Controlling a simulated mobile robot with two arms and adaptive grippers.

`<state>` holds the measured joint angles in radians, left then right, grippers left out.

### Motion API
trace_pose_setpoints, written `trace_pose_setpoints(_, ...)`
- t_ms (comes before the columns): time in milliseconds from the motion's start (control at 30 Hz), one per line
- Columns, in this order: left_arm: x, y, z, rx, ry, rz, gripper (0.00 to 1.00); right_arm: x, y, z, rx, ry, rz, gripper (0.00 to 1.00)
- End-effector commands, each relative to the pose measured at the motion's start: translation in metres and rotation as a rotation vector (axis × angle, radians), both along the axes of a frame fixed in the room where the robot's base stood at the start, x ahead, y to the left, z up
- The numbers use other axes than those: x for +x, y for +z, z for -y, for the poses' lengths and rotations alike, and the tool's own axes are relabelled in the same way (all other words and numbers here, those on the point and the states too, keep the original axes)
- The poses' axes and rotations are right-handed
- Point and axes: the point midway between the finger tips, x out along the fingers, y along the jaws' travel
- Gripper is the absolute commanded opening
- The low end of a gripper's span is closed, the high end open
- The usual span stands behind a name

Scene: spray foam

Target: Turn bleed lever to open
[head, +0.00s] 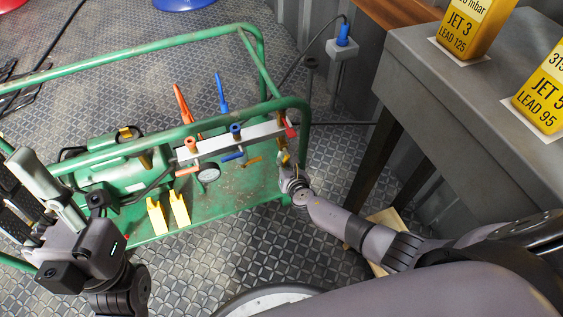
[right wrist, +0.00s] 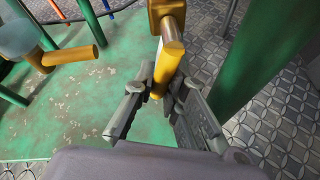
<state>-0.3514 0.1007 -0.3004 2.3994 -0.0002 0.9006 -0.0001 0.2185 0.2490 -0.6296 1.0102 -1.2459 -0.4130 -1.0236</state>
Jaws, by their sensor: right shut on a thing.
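The bleed lever, a yellow bar, hangs below a brass-coloured fitting. It is at the right end of the grey manifold (head: 232,140) in the head view, and shows close up in the right wrist view (right wrist: 166,66). My right gripper (head: 287,172) reaches in from the right beside the green frame post. Its fingers are closed on the yellow lever's lower end, one on each side (right wrist: 160,92).
The green tubular frame (head: 150,130) surrounds the manifold, with a post close to my right gripper. Red and blue levers (head: 221,92) and a round gauge (head: 208,175) are on the manifold. A grey table (head: 420,70) with yellow containers (head: 475,28) stands at the right.

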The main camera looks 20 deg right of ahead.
Motion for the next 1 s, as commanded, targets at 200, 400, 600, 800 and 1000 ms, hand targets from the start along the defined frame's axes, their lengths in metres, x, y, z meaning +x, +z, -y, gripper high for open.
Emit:
trace_pose_setpoints(200,0.0001,0.0022,0.0001,0.0,0.0,-0.001,0.32,0.0008,-0.0004,0.0046,-0.1,-0.001,0.004,0.0)
trace_pose_setpoints(400,0.0002,0.0028,0.0001,0.0,-0.001,-0.001,0.32,0.0009,-0.0006,0.0065,-0.143,-0.001,0.007,0.0)
trace_pose_setpoints(600,0.0001,0.0029,0.0001,0.0,-0.001,-0.001,0.32,0.001,-0.0008,0.0072,-0.153,-0.001,0.007,0.0)
trace_pose_setpoints(800,0.0001,0.0029,0.0001,0.0,0.0,0.0,0.32,0.001,-0.0008,0.0072,-0.153,-0.001,0.006,0.0)
trace_pose_setpoints(1000,0.0,0.0031,0.0,0.0,0.0,0.0,0.32,0.0008,-0.0008,0.0072,-0.152,-0.001,0.006,0.21)
